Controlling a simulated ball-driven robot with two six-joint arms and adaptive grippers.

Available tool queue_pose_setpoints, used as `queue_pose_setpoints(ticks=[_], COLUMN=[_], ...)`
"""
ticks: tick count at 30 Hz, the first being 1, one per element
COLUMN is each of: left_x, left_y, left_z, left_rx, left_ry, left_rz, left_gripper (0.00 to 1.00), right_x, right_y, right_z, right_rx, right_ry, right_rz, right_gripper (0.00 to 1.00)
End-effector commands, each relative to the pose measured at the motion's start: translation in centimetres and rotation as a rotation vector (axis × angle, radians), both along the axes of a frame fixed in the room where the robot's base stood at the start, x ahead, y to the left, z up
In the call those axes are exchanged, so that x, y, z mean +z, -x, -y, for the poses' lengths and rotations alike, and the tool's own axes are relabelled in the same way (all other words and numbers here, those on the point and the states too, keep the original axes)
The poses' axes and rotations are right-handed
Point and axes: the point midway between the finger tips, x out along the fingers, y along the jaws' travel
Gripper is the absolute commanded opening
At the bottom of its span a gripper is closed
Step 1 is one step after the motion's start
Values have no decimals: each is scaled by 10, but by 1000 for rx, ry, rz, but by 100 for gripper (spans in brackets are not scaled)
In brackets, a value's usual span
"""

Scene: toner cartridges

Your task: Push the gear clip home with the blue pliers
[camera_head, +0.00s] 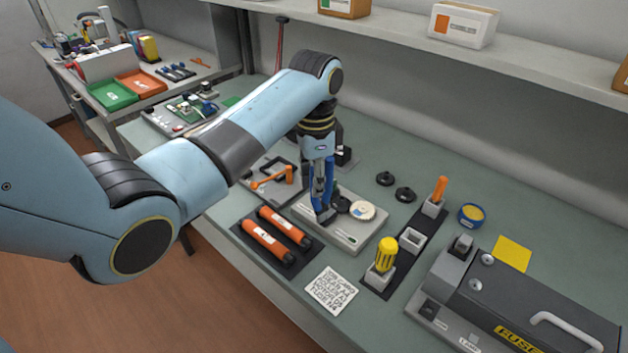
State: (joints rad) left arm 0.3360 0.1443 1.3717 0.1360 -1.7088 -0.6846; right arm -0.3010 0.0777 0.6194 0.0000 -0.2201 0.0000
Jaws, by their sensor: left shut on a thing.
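My left gripper (320,172) points down over the workbench and is shut on the blue pliers (322,192). The pliers hang upright, with their dark lower end at the left part of a light grey plate (345,236); I cannot tell whether they touch it. A cream round gear (362,211) and a dark round part (342,204) sit on the plate just right of the pliers. The gear clip cannot be made out; it may be hidden by the pliers or too small. My right gripper is not in view.
Two orange cartridges (284,228) lie on a dark mat in front of the plate. A dark holder strip (408,259) with a yellow-handled tool (386,254) stands to the right. A large grey fuser unit (530,301) fills the bench's right end. A printed card (331,291) lies near the front edge.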

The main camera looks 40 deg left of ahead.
Motion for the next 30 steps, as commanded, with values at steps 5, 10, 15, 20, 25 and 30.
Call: queue_pose_setpoints(ticks=[5,10,15,20,25,30], left_x=[0,1,1,1,1,1], left_y=[-4,-7,-9,-11,-11,-11], left_z=[0,1,1,1,1,1], left_rx=[0,0,0,0,0,0], left_ry=[0,0,0,0,0,0], left_rz=[2,4,4,2,1,1], left_gripper=[0,0,0,0,0,0], right_x=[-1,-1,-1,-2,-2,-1], right_y=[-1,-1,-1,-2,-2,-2], right_z=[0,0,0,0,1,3], right_rx=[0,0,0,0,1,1], right_ry=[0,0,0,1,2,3], right_rz=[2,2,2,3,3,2], right_gripper=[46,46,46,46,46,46])
